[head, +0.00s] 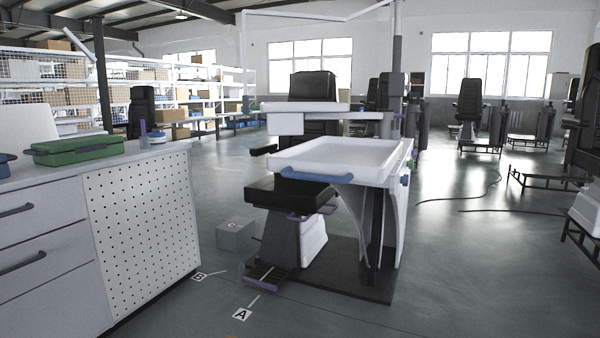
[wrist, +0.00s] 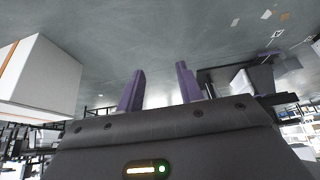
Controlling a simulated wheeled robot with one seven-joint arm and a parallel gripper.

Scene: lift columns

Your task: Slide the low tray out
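A wide white tray (head: 360,152) with a raised rim shows in the head view on the workstation column, below a higher white shelf (head: 305,107). A blue handle (head: 308,176) runs along its front edge, and a blue part (head: 405,180) sits at its right side. I cannot tell for certain whether this is the low tray. My gripper (wrist: 160,82) shows in the wrist view with two purple fingers standing apart and nothing between them. It touches nothing that I can see there. My gripper is not visible in the head view.
A black chair (head: 290,195) stands behind and left of the tray. A dark base plate (head: 340,275) lies under it. A cabinet (head: 145,225) with a green case (head: 75,148) fills the left. A grey box (head: 235,235) sits on the floor. Open floor lies right of the column.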

